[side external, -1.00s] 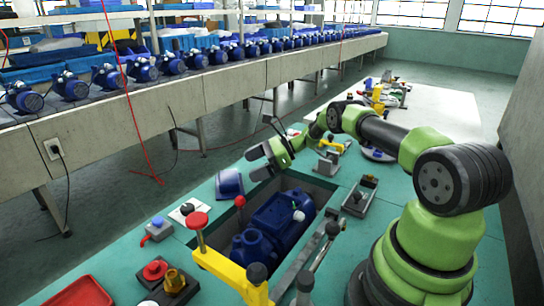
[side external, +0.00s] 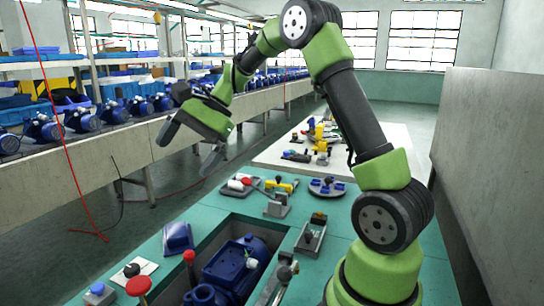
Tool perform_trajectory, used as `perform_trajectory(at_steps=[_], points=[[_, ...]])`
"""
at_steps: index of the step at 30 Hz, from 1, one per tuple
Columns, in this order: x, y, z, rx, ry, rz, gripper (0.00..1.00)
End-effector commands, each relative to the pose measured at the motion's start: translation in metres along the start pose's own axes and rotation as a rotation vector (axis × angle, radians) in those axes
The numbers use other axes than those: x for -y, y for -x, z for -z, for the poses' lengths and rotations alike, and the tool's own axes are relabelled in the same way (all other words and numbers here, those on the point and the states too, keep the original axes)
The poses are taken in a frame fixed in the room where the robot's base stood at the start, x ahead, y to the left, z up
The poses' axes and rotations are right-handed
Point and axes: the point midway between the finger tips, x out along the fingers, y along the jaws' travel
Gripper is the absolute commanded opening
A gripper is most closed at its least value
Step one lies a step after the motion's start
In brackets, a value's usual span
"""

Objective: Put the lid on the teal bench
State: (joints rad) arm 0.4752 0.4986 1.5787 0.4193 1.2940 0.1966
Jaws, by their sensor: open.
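The lid, a dark blue box-like piece (side external: 178,238), lies on the teal bench (side external: 150,262), just left of the recess. My gripper (side external: 190,148) is raised well above the bench and up from the lid. Its two fingers are spread apart with nothing between them. A dark blue pump (side external: 238,262) sits in the sunken recess of the bench, partly cut off by the lower picture edge.
A red knob (side external: 138,286) and a small blue button box (side external: 99,293) stand at front left. Clamps and small tools (side external: 278,205) lie behind the recess. A conveyor (side external: 75,170) with several blue pumps runs along the left. A pale table (side external: 370,140) stands behind.

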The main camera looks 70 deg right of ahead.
Motion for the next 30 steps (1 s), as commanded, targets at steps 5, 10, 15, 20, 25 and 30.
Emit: perform_trajectory(at_steps=[5,10,15,20,25,30], points=[[-0.029,0.031,-0.077,-0.128,0.341,-0.053,1.0],[-0.076,0.053,-0.127,-0.244,0.66,-0.079,1.0],[-0.126,0.067,-0.152,-0.349,0.949,-0.08,1.0],[-0.157,0.07,-0.157,-0.413,1.12,-0.071,1.0],[-0.167,0.07,-0.157,-0.438,1.184,-0.067,1.0],[-0.167,0.07,-0.157,-0.438,1.184,-0.068,1.0]])
